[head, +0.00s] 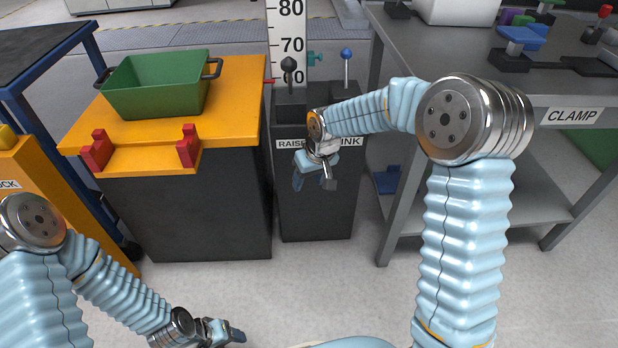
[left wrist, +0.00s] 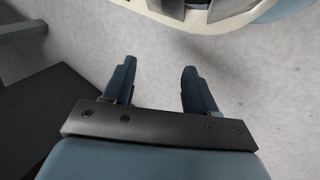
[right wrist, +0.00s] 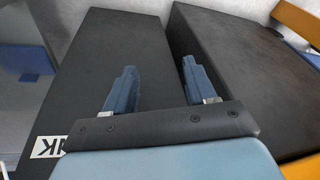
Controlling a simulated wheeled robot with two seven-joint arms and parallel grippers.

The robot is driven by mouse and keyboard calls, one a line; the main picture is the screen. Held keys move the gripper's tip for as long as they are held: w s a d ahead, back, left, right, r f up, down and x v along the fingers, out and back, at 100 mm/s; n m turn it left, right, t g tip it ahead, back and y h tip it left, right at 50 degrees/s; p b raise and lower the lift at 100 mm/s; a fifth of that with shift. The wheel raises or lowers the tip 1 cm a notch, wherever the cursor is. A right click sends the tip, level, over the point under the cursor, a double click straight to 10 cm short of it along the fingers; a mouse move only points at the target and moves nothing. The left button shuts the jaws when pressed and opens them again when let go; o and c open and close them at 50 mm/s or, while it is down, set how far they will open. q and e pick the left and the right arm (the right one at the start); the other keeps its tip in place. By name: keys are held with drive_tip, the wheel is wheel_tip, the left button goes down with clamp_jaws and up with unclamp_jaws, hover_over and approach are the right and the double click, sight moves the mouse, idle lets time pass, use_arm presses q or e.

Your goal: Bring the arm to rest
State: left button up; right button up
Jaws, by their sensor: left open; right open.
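My right arm reaches forward and bends in over the dark control pedestal. My right gripper (head: 313,183) hangs in front of the pedestal's front face, below its label, pointing down. In the right wrist view its two blue fingers (right wrist: 157,88) stand apart with nothing between them. My left gripper (head: 238,334) is low at the bottom of the head view, over the floor. In the left wrist view its fingers (left wrist: 157,85) are apart and empty, with pale floor behind them.
A dark pedestal (head: 318,215) with levers stands ahead. To its left, a green bin (head: 158,85) sits on an orange-topped cabinet (head: 240,110) with red stops. A grey bench (head: 440,60) marked CLAMP stands right. A blue-framed table (head: 40,55) is far left. Floor in front is clear.

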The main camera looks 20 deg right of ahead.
idle(0.3)
drive_tip(key=s+a+f+m+g+y+p, duration=0.1)
drive_tip(key=s+a+f+y+p, duration=0.2)
drive_tip(key=s+f, duration=0.85)
drive_tip(key=s+a+f+m+p, duration=0.2)
drive_tip(key=s+f, duration=0.5)
drive_tip(key=s, duration=0.6)
drive_tip(key=shift+s+a+f+m+g, duration=0.2)
drive_tip(key=shift+a+f+m+g, duration=0.15)
drive_tip(key=shift+a, duration=0.35)
